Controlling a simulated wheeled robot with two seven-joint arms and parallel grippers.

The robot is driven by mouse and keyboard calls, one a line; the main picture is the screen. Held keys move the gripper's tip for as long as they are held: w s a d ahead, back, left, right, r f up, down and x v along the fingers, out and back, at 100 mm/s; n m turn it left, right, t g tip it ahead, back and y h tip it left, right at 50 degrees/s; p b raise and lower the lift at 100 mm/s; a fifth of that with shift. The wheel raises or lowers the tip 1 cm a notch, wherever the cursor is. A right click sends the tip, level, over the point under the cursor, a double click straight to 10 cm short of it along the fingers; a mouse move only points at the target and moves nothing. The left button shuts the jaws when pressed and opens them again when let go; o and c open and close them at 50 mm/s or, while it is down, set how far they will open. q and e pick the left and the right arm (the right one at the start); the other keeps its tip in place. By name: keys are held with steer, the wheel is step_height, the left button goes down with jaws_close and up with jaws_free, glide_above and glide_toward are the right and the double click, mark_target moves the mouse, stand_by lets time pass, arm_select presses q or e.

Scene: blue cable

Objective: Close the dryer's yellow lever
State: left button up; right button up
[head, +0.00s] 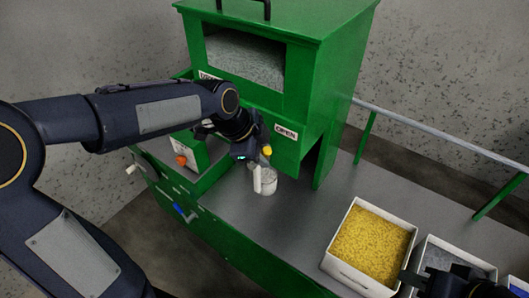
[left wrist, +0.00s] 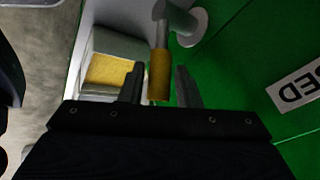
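The yellow lever (head: 267,150) shows as a small yellow tip beside my left gripper (head: 256,155). In the left wrist view the lever is a metal rod with a yellow end (left wrist: 159,75), rising from a round mount on the green wall. The yellow end lies between the two dark fingers of my left gripper (left wrist: 160,86), with gaps at its sides; the fingers look open. My right gripper (head: 420,284) is partly in view at the bottom right; its fingers are unclear.
A pale cup (head: 268,184) stands on the grey worktop below the dryer. A white crate of yellow pellets (head: 345,277) and a crate with grey contents (head: 478,264) are at the right. A label ending in "SED" (left wrist: 298,88) is on the green wall. The middle worktop is clear.

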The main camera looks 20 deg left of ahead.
arm_select(q)
steer(key=shift+w+d+f, duration=0.15)
steer(key=shift+f, duration=0.35)
steer(key=shift+c, duration=0.3)
jaws_close()
